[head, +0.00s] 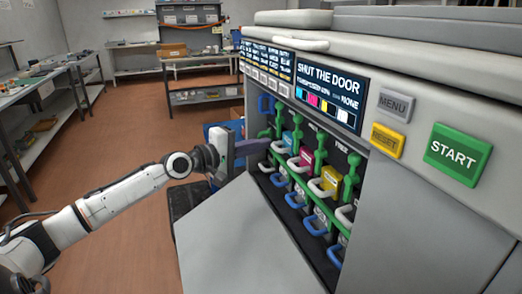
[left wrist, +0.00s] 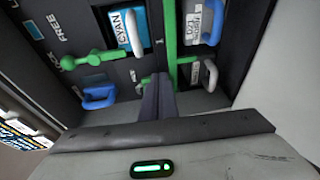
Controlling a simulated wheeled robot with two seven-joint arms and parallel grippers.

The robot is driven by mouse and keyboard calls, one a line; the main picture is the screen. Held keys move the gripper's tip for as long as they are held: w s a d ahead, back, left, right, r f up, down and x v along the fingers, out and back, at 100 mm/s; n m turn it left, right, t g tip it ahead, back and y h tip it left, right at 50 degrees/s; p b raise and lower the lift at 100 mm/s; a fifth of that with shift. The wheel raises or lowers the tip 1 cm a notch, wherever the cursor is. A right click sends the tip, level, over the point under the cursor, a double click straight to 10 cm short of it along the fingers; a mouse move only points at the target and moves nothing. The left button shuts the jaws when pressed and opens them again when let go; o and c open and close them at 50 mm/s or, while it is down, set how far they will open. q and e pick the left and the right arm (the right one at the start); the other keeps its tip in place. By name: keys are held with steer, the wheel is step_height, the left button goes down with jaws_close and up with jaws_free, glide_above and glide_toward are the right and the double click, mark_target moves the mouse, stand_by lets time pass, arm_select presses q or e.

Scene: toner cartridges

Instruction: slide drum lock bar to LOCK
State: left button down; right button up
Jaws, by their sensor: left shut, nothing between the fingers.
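The printer's open front bay shows a row of green levers, one of them a green lever (head: 320,150) near the middle, with FREE labels above. In the left wrist view a long green bar (left wrist: 172,40) runs beside the CYAN cartridge (left wrist: 127,25), and a green lever (left wrist: 90,58) lies near a FREE label. My left gripper (head: 254,147) is shut and empty at the bay's left end. Its shut fingers (left wrist: 158,98) point at the lower end of the green bar; contact is unclear.
The grey door (head: 235,240) hangs open below the bay. Blue handles (left wrist: 98,97) and a pale handle (left wrist: 210,75) stick out close to my fingers. The screen (head: 328,90) reads SHUT THE DOOR. The START button (head: 458,151) is at right. Open floor lies left.

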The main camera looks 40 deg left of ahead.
arm_select(q)
steer(key=a+b+v, duration=0.1)
steer(key=v, duration=0.5)
steer(key=shift+s+a+f+b, duration=0.25)
steer(key=shift+s+f+b, duration=0.05)
stand_by(0.3)
stand_by(0.4)
